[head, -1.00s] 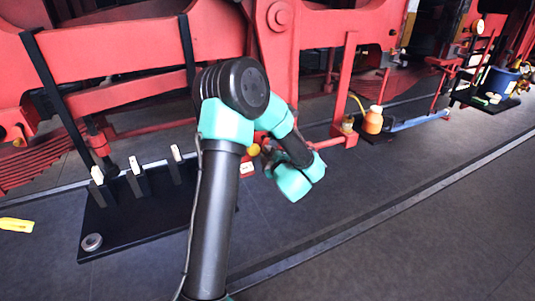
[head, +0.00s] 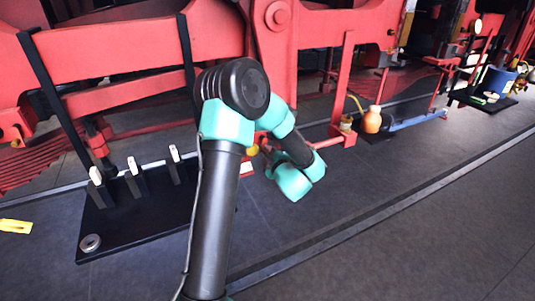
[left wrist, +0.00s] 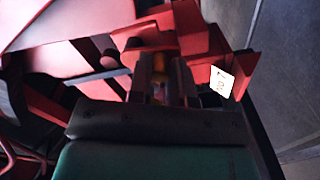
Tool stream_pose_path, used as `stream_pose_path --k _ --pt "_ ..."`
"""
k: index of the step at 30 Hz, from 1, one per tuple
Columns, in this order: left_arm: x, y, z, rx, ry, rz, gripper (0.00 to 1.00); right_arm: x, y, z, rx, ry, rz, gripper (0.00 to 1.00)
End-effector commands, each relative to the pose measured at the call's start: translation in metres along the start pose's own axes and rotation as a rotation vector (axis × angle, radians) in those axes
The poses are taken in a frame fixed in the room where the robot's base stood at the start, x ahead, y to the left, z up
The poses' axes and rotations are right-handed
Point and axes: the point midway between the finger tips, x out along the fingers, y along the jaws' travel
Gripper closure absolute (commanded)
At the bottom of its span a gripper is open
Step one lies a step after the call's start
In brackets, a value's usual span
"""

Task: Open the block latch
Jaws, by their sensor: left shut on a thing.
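A yellow-orange part (left wrist: 159,66), which seems to belong to the block latch, sits between the fingers of my left gripper (left wrist: 162,82) in the left wrist view. The gripper is shut on it. The fingers and shadow hide most of its shape. A yellow knob (head: 253,150) shows beside my left wrist in the head view, close to the red frame. In that view my arm hides the fingertips. A white tag with dark marks (left wrist: 222,82) is on a red piece right of the fingers; it also shows in the head view (head: 246,168). My right gripper is not in view.
A black base (head: 105,235) with upright white-tipped pieces stands at the left, with a grey ring (head: 90,243) on it. Red frame beams (head: 120,50) run behind my arm. An orange bottle (head: 372,120) and a blue bucket (head: 498,82) stand farther right. The floor in front is clear.

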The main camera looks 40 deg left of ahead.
Motion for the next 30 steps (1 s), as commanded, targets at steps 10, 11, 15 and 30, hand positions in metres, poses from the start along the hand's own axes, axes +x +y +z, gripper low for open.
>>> stream_pose_path --k 10,11,15,30 --pt "0.0000 0.0020 0.0042 -0.001 -0.002 0.002 1.00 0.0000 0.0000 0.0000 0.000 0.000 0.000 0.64" --pt "0.0000 0.0023 0.0047 -0.001 -0.002 0.002 1.00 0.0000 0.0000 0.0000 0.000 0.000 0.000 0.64" --pt "0.0000 0.0028 0.0055 -0.002 -0.003 0.003 1.00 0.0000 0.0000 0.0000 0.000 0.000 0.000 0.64" --pt "-0.0003 0.0020 0.0046 -0.001 -0.001 0.001 0.64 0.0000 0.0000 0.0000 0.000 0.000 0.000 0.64"
